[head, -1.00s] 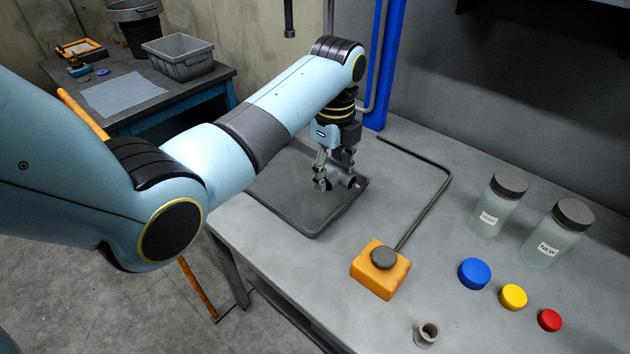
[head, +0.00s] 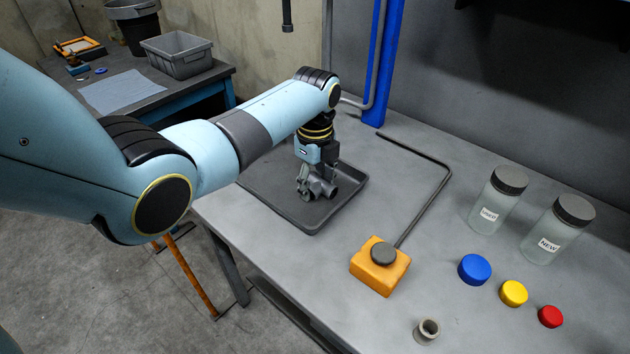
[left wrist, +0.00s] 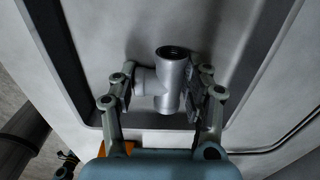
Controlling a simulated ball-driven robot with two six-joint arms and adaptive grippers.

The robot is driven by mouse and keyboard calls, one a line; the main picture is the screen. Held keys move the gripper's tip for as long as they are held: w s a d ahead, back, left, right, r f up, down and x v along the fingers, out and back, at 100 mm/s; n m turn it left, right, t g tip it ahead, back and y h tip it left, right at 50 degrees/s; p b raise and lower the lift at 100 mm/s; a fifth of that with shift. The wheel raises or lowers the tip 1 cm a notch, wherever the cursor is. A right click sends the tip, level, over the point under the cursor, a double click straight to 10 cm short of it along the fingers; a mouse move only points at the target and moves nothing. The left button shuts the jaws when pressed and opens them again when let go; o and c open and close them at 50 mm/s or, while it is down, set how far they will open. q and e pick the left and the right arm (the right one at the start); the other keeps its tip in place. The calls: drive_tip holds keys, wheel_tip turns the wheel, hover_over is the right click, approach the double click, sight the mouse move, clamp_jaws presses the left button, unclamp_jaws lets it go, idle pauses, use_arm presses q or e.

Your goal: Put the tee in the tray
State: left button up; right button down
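The tee, a grey pipe fitting (head: 327,188), is between the fingers of my left gripper (head: 309,180) over the dark grey tray (head: 262,199). In the left wrist view the tee (left wrist: 172,75) has its side branch toward the left finger and its main tube against the right finger. My left gripper (left wrist: 160,92) appears shut on it. The tray's dark rim (left wrist: 85,60) surrounds the tee in that view. I cannot tell whether the tee touches the tray's floor. My right gripper is not in view.
An orange block with a dark knob (head: 380,266) and a bent dark rod (head: 428,205) lie right of the tray. Two jars (head: 497,200), (head: 558,230), blue (head: 474,270), yellow (head: 513,293) and red caps (head: 550,316), and a small grey fitting (head: 427,331) stand farther right.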

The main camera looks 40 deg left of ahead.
sight(315, 182)
use_arm(q)
drive_tip(key=o, duration=0.4)
wheel_tip(315, 182, up, 12)
drive_tip(key=shift+r+p, duration=0.15)
drive_tip(key=shift+p, duration=0.3)
idle(0.4)
